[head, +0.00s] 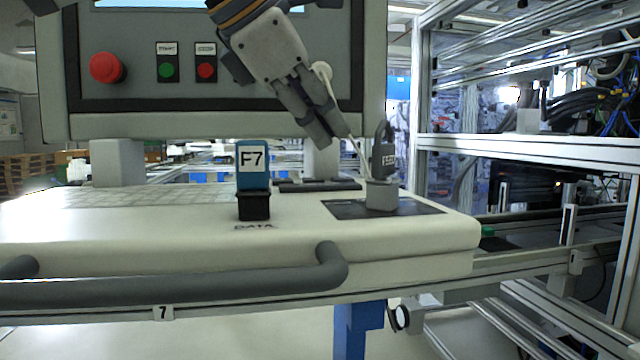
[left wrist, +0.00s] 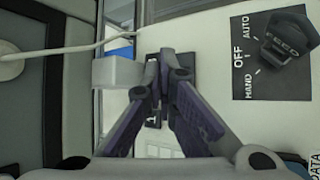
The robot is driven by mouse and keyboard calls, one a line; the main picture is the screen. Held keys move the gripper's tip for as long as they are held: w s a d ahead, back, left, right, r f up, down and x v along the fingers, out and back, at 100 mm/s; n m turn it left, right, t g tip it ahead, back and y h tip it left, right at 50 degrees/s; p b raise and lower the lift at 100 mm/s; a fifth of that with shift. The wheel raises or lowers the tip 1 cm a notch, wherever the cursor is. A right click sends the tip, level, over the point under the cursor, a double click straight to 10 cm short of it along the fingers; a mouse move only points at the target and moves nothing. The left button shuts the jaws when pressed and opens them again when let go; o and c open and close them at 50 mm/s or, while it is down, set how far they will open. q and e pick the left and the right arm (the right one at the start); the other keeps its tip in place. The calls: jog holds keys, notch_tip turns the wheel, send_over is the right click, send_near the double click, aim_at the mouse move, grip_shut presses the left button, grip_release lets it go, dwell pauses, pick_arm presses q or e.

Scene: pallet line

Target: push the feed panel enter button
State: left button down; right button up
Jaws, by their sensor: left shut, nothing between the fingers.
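My left gripper (head: 335,138) is shut and empty, pointing down above the back of the white console (head: 400,235). In the left wrist view its fingertips (left wrist: 163,68) meet in front of a small dark key block (left wrist: 183,62), which they partly hide. In the head view a low dark key block (head: 318,185) lies on the console below and a little left of the fingertips, with a gap between. No label reading enter is legible, so I cannot tell which key is the enter button. My right gripper is not in view.
An upright panel (head: 130,85) carries red and green buttons. A thin cable hangs near my gripper.

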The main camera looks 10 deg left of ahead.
aim_at(338, 183)
pick_arm(q)
jog(key=shift+f, duration=1.4)
jog(key=shift+f, duration=0.1)
jog(key=shift+f, duration=0.35)
jog(key=shift+f, duration=0.55)
dwell(1.0)
jog(key=shift+r, duration=0.95)
jog(key=shift+r, duration=2.55)
